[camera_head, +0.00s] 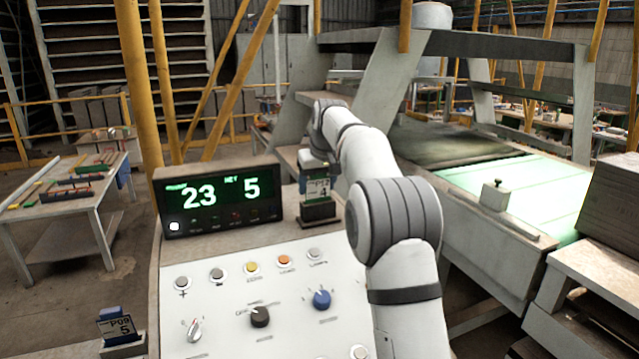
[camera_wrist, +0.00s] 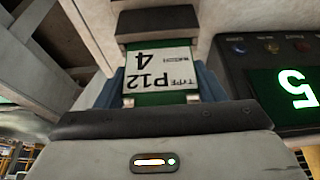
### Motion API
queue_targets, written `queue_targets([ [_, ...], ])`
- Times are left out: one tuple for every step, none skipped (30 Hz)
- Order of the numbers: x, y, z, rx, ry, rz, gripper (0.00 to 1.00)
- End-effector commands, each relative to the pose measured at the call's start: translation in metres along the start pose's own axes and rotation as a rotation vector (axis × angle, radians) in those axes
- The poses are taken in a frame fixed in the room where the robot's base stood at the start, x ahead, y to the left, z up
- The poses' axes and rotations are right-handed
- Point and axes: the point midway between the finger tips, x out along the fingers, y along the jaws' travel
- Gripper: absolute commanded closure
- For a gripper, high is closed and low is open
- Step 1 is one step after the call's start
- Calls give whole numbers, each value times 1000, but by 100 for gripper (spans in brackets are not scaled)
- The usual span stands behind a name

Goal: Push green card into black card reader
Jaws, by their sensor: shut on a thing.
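The green card (camera_head: 317,187) has a white label and stands upright at the black card reader (camera_head: 318,211), on the panel right of the display. My gripper (camera_head: 315,170) is above the reader and shut on the card's upper part. In the wrist view the card (camera_wrist: 160,66) shows upside-down print, "P12", "4" and "TYPE", between blue fingers of my gripper (camera_wrist: 155,90). There the card's green edge meets the black reader (camera_wrist: 155,24). How deep the card sits in the slot is hidden.
A display box (camera_head: 218,200) showing "23" and "5" stands close left of the reader. Knobs and buttons cover the panel (camera_head: 218,300) in front. Another card (camera_head: 117,326), marked "P09 5", stands in a dark holder at lower left. A conveyor (camera_head: 520,190) lies to the right.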

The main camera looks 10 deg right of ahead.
Motion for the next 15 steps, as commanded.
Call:
queue_targets([
  [1,0,1,0,0,0,60],
  [2,0,1,0,0,0,60],
  [2,0,1,0,0,0,60],
  [3,0,1,0,0,0,60],
  [3,0,2,0,0,0,60],
  [4,0,2,0,0,0,60],
  [3,0,1,0,1,0,34],
  [3,0,1,0,1,0,32],
  [3,0,1,0,1,0,29],
  [3,0,1,0,1,0,26],
  [3,0,1,0,1,0,24],
  [3,0,1,0,1,0,21],
  [3,0,1,0,1,0,18],
  [3,0,1,0,1,0,16],
  [3,0,1,0,1,0,12],
])
